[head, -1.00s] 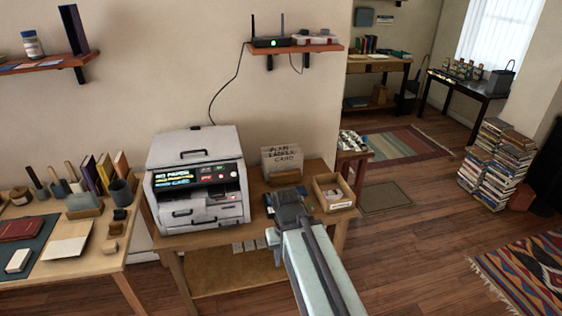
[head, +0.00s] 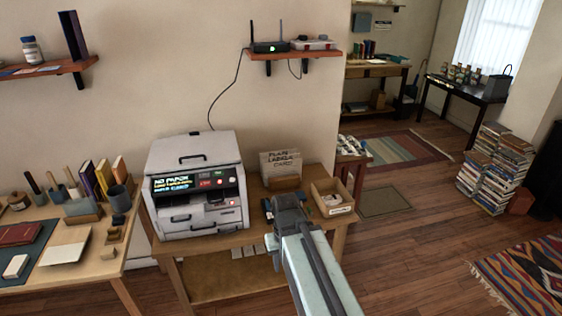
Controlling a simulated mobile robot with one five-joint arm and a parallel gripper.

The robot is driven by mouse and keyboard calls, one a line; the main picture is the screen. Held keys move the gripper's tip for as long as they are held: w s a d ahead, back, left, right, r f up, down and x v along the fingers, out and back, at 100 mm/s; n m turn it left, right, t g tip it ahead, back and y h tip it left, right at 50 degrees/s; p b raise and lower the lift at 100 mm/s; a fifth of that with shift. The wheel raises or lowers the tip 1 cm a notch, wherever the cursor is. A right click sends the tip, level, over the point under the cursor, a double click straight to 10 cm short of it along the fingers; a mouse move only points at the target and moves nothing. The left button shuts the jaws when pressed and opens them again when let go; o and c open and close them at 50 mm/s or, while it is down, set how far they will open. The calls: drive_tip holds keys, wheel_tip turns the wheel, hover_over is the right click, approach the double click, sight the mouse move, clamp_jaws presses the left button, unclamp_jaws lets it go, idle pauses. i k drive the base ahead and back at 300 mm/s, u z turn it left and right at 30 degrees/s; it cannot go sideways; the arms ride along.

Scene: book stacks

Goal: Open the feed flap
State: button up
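A grey-white printer (head: 196,184) stands on a small wooden table (head: 245,236), its front facing me. Its lit display (head: 172,184) starts with "NO PAPER". Its sloped top panel (head: 168,157) with a dark handle (head: 192,157) is closed. Lower down, the front has more dark handles and a recess. I cannot tell which part is the feed flap. My gripper (head: 284,200) is at the end of my pale arm, right of the printer and apart from it in the picture. Its fingertips point away from me, so I cannot see whether they are open.
A card holder (head: 282,165) marked "PLAIN LABELS CARD" and an open box (head: 331,198) stand right of the printer. A desk (head: 90,262) with books and tools is at the left. A router (head: 270,47) sits on the wall shelf. Open floor lies to the right.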

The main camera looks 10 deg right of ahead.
sight(195, 134)
drive_tip(key=k, duration=1.35)
drive_tip(key=u, duration=0.4)
drive_tip(key=i, duration=1)
drive_tip(key=u, duration=0.8)
drive_tip(key=i, duration=2.3)
drive_tip(key=z, duration=0.6)
drive_tip(key=k, duration=0.65)
drive_tip(key=z, duration=0.2)
